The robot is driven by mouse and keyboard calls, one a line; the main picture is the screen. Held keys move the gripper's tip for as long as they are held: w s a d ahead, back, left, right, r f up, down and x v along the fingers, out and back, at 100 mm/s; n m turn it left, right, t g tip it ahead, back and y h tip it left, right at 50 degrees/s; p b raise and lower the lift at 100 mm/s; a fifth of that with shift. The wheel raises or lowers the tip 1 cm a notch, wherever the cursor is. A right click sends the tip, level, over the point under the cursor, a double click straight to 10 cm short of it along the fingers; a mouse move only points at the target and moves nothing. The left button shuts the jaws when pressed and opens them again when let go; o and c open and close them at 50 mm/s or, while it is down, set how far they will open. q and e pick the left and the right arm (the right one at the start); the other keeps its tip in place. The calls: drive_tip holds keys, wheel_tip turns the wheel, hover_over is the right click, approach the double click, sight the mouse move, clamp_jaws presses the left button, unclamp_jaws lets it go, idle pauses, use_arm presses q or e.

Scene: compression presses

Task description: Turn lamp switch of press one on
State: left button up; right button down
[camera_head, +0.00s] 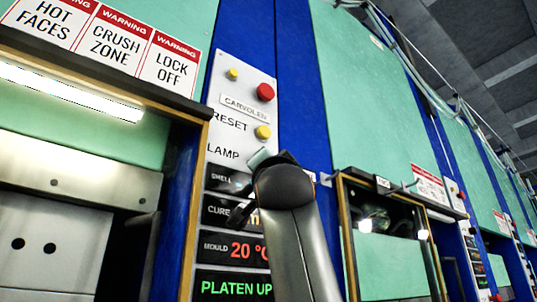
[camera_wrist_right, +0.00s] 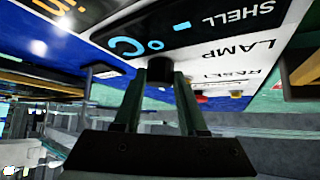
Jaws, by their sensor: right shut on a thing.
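The press panel (camera_head: 232,80) fills the middle of the head view, with a "LAMP" label (camera_head: 223,151) beside my right gripper (camera_head: 262,158). In the right wrist view, the fingers of my right gripper (camera_wrist_right: 160,80) are shut on a small black knob, the lamp switch (camera_wrist_right: 160,69), next to the "LAMP" label. My wrist hides the switch in the head view. Inside the left press opening, a lamp strip (camera_head: 70,92) shines bright white. My left gripper is not in view.
A red button (camera_head: 265,92) and yellow buttons sit above the switch. Displays below read "20 °C" and "PLATEN UP" (camera_head: 236,288). The press opening's dark frame (camera_head: 110,75) juts out at left. A second press with a glazed opening (camera_head: 390,230) stands to the right.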

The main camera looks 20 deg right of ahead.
drive_tip(key=shift+a+r+m+g+h+p, duration=0.1)
drive_tip(key=shift+m+g+h+p, duration=0.35)
drive_tip(key=shift+m, duration=0.4)
drive_tip(key=shift+a+r+m+g+h+p, duration=0.1)
drive_tip(key=shift+m+g+h+p, duration=0.35)
drive_tip(key=shift+m, duration=0.4)
drive_tip(key=shift+d, duration=0.1)
drive_tip(key=shift+c, duration=2.3)
unclamp_jaws()
drive_tip(key=b+v, duration=0.6)
drive_tip(key=v, duration=0.6)
drive_tip(key=shift+s+f, duration=0.25)
drive_tip(key=shift+s, duration=0.05)
